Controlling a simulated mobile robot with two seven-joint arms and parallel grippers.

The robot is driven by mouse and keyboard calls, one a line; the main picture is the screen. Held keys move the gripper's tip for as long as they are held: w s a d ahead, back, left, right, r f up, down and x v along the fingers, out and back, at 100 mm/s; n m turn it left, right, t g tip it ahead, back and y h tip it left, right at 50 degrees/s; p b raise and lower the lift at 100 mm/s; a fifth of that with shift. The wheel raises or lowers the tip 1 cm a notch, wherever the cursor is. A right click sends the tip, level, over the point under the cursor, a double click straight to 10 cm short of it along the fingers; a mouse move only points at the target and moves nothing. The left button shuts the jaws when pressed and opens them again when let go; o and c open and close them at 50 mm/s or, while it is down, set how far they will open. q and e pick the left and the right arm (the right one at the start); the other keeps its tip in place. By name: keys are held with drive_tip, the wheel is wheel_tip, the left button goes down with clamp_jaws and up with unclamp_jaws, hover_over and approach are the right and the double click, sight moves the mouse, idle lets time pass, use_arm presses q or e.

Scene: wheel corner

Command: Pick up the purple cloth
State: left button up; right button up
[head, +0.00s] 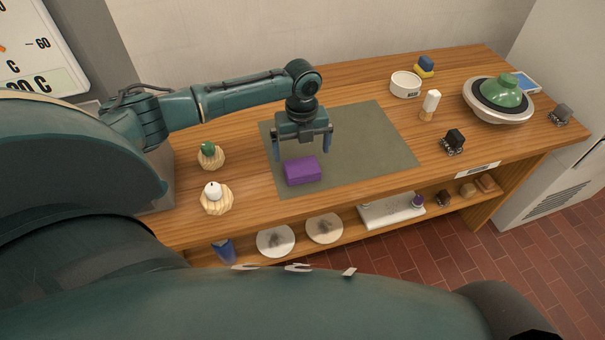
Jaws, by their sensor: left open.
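The purple cloth (302,172) looks like a small folded block. It lies on the grey-green mat (370,143) near the mat's front left part. My left gripper (303,152) is open and points down just above and behind the cloth, its two fingers spread to either side. I cannot tell whether a finger touches the cloth. My right gripper is not in view.
Two light wooden stands (216,203) are left of the mat, one with a white item, one with a green one. A white bowl (405,84), a white-topped cylinder (430,104), a dark block (453,141) and a green-topped round device (499,97) stand right. A shelf below holds plates (276,241).

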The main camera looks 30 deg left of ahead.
sight(302, 166)
use_arm(q)
drive_tip(key=shift+f+b, duration=0.45)
drive_tip(key=shift+f, duration=0.65)
drive_tip(key=shift+f+b, duration=0.2)
drive_tip(key=shift+b, duration=0.25)
wheel_tip(302, 166, down, 4)
drive_tip(key=b, duration=0.4)
drive_tip(key=shift+f, duration=0.1)
drive_tip(key=shift+f+b, duration=0.25)
drive_tip(key=shift+b, duration=0.3)
drive_tip(key=shift+r, duration=0.1)
drive_tip(key=c, duration=0.9)
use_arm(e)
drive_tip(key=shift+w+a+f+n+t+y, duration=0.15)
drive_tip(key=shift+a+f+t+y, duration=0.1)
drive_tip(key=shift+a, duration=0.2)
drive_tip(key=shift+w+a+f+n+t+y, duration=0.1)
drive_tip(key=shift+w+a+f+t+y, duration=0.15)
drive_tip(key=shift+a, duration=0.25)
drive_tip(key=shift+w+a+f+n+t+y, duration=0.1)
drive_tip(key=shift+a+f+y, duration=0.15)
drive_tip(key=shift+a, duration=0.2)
